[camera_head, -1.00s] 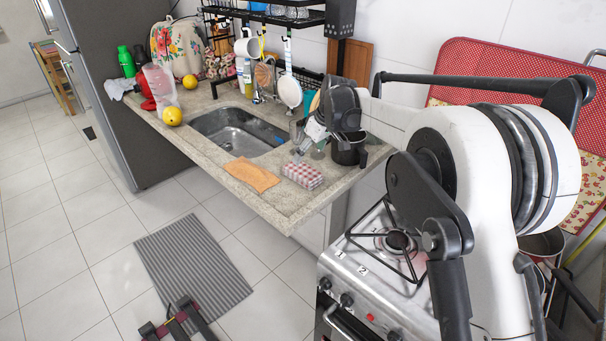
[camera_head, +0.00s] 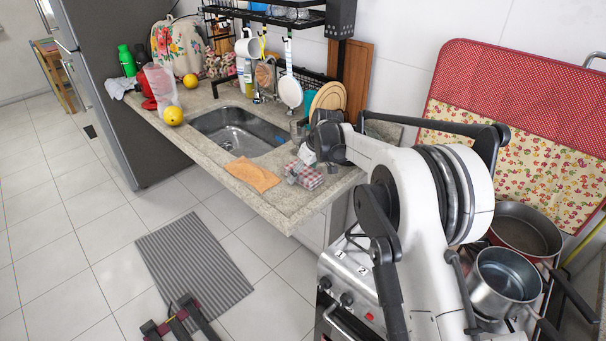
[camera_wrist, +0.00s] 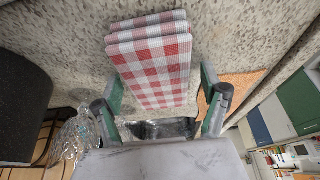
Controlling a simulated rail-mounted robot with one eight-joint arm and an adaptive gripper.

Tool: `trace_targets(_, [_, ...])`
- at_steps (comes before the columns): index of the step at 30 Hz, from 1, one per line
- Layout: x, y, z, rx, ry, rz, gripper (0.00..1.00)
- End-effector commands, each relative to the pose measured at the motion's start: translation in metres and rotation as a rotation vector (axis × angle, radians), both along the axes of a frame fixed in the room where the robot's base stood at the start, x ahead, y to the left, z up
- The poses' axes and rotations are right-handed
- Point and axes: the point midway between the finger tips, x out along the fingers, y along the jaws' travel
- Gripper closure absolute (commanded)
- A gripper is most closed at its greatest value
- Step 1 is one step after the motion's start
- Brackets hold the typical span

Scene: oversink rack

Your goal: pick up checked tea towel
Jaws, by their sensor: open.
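The checked tea towel (camera_head: 308,179) is a folded red and white bundle lying on the granite counter, right of the orange cloth. In the wrist view the towel (camera_wrist: 155,62) lies between and ahead of my open fingers. My gripper (camera_wrist: 160,100) is open, with one finger on each side of the towel; I cannot tell whether either finger touches it. In the head view my gripper (camera_head: 299,172) is small, low at the towel's left part, and partly covers it.
The orange cloth (camera_head: 251,174) lies left of the towel, in front of the sink (camera_head: 235,131). A clear glass item (camera_wrist: 78,138) and a dark rounded object (camera_wrist: 22,105) are close to my gripper. The stove, with pots (camera_head: 507,274), stands to the right.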

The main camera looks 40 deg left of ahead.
Motion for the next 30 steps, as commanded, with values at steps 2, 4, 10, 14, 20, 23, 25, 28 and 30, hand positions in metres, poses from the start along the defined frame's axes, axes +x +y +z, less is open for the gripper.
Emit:
trace_targets(2, [0.0, 0.0, 0.0, 0.0, 0.0, 0.0, 0.24])
trace_targets(4, [0.0, 0.0, 0.0, 0.0, 0.0, 0.0, 0.24])
trace_targets(10, [0.0, 0.0, 0.0, 0.0, 0.0, 0.0, 0.44])
trace_targets(14, [0.0, 0.0, 0.0, 0.0, 0.0, 0.0, 0.61])
trace_targets(20, [0.0, 0.0, 0.0, 0.0, 0.0, 0.0, 0.73])
trace_targets(23, [0.0, 0.0, 0.0, 0.0, 0.0, 0.0, 0.73])
trace_targets(25, [0.0, 0.0, 0.001, 0.0, 0.0, 0.0, 0.73])
trace_targets(28, [0.0, 0.0, 0.005, 0.0, 0.0, 0.0, 0.73])
trace_targets(30, [0.0, 0.0, 0.01, 0.0, 0.0, 0.0, 0.73])
